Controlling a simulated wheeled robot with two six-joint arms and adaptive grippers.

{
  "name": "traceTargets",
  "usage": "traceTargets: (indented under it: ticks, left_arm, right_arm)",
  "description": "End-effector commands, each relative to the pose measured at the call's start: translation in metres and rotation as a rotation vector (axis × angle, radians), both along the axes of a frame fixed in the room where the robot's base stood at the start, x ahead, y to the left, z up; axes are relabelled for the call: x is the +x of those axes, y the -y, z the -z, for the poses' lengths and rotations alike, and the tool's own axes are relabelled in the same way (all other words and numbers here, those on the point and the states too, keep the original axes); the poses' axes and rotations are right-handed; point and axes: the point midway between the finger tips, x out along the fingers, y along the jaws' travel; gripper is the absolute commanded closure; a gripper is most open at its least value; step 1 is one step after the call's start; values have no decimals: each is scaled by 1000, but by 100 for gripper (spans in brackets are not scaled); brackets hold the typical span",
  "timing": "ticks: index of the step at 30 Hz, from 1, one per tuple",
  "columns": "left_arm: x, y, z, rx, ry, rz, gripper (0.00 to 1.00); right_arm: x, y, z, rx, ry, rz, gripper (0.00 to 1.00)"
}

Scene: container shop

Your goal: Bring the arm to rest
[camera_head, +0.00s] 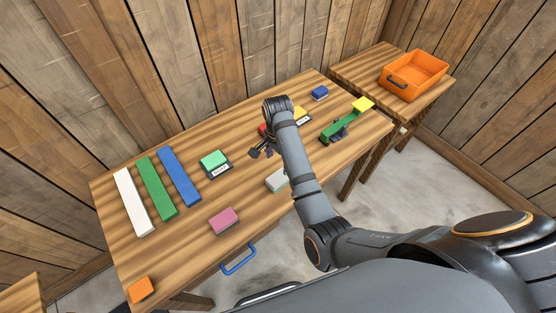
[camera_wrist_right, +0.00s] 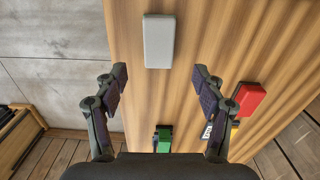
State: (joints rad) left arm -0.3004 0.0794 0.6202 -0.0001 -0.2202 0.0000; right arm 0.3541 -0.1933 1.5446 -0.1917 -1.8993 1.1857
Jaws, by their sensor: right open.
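My right arm reaches over the wooden table (camera_head: 130,252) from the right in the head view. Its gripper (camera_head: 261,153) points down above the middle of the table, partly hidden by its wrist. In the right wrist view the gripper (camera_wrist_right: 160,80) has its fingers wide apart, with nothing between them. A light grey block (camera_wrist_right: 159,40) lies on the table ahead of the fingers; it also shows in the head view (camera_head: 276,180), partly behind my arm. A red block (camera_wrist_right: 249,98) lies to the right of the fingers. My left gripper is not in view.
White (camera_head: 133,203), green (camera_head: 157,188) and blue (camera_head: 178,176) bars lie at left. Green (camera_head: 213,159), pink (camera_head: 223,220) and orange (camera_head: 140,289) blocks lie nearby. An orange crate (camera_head: 413,76) stands on another table.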

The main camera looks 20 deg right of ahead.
Motion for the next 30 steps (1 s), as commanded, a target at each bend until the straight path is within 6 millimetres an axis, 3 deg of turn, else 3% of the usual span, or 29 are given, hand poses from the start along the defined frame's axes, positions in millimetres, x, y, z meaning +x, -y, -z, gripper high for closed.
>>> traceTargets:
  ticks: [8, 11, 15, 18, 24, 30]
  left_arm:
    - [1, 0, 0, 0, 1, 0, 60]
    - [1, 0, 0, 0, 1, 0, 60]
    - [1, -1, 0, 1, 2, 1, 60]
    - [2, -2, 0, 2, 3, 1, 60]
    - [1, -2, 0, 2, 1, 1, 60]
    - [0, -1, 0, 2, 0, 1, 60]
  right_arm:
    - [0, 0, 1, 0, 0, -1, 30]
    - [-11, 10, 9, -5, 11, -44, 30]
    - [-56, 45, 31, -41, 70, -270, 30]
    - [-90, 66, 35, -85, 117, -471, 30]
    - [-140, 85, 26, -162, 172, -792, 30]
    - [-175, 90, 7, -224, 206, -1051, 30]
